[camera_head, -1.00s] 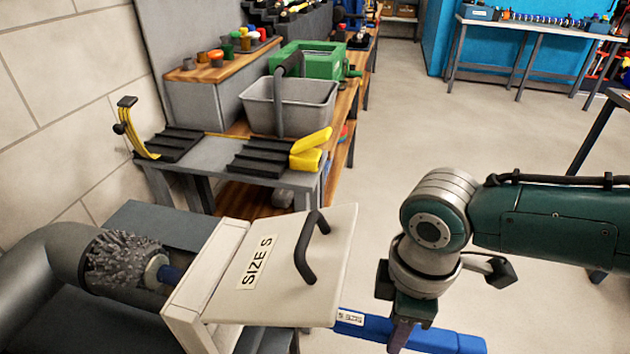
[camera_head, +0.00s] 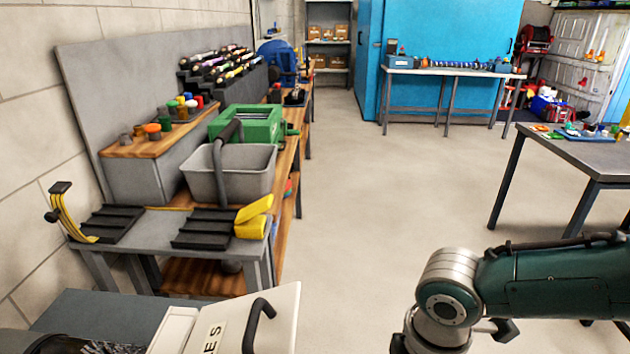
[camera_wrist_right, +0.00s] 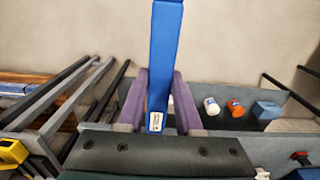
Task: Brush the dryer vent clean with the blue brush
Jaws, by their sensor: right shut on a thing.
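The dryer vent shows at the bottom left of the head view as a cream box with a hinged cream flap (camera_head: 240,320), black handle and a partly cut-off size label. Dark bristles (camera_head: 105,348) of a brush show at the bottom edge beside the box; the rest is cut off. My right arm comes in from the right, and its gripper lies below the head view. In the right wrist view, the purple fingers of my right gripper (camera_wrist_right: 158,105) are shut on the blue brush's handle (camera_wrist_right: 165,55). My left gripper is not in view.
A grey bench with black racks (camera_head: 205,228), a yellow item (camera_head: 253,218) and a grey bin (camera_head: 232,175) stands behind the vent. A green box (camera_head: 245,123) is further back. A dark table (camera_head: 590,155) stands at right. The middle floor is clear.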

